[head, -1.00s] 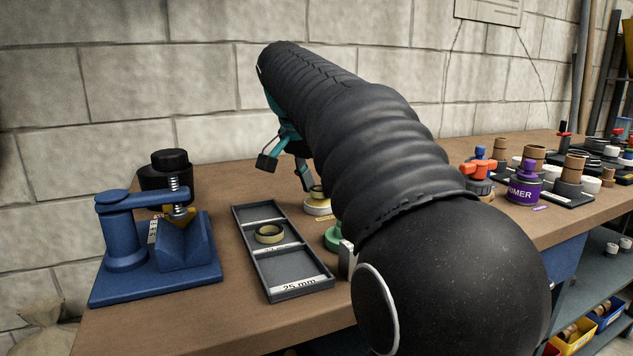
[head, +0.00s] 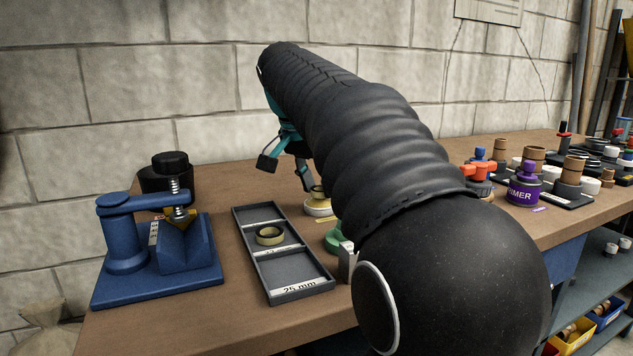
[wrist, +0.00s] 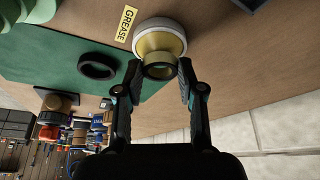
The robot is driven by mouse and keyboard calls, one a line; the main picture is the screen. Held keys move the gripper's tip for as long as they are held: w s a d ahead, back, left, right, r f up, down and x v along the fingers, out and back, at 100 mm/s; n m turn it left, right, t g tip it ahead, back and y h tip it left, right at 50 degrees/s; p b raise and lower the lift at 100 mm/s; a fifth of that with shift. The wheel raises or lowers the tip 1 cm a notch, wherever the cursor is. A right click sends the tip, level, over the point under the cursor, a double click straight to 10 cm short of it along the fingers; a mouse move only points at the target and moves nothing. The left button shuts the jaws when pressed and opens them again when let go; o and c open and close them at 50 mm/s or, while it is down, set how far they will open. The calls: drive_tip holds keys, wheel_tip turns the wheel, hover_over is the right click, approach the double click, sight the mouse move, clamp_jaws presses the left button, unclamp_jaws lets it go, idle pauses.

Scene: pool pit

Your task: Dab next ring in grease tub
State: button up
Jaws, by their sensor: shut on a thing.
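My gripper (wrist: 160,82) is shut on a ring (wrist: 160,72), dark with an olive-yellow inside, held between its fingertips. The ring is over the grease tub (wrist: 178,28), a round white-rimmed tub with yellow grease. I cannot tell whether the ring touches the grease. In the head view the tub (head: 316,210) stands behind the tray's right side, with the held ring (head: 318,191) above it; my arm partly hides the gripper. A yellow GREASE label (wrist: 126,23) lies beside the tub. Another ring (head: 270,236) lies in the tray's middle compartment.
The grey tray (head: 262,212) has empty front and back compartments. A blue clamp fixture (head: 125,245) stands to its left. A dark ring (wrist: 97,66) lies on a green mat (wrist: 55,45). Primer (head: 523,190) and fittings stand at the right. A block wall backs the bench.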

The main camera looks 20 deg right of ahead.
sight(317, 191)
wheel_tip(317, 191, up, 2)
drive_tip(key=shift+r+p, duration=0.15)
drive_tip(key=shift+p, duration=0.6)
drive_tip(key=shift+r, duration=2.15)
drive_tip(key=shift+a, duration=0.1)
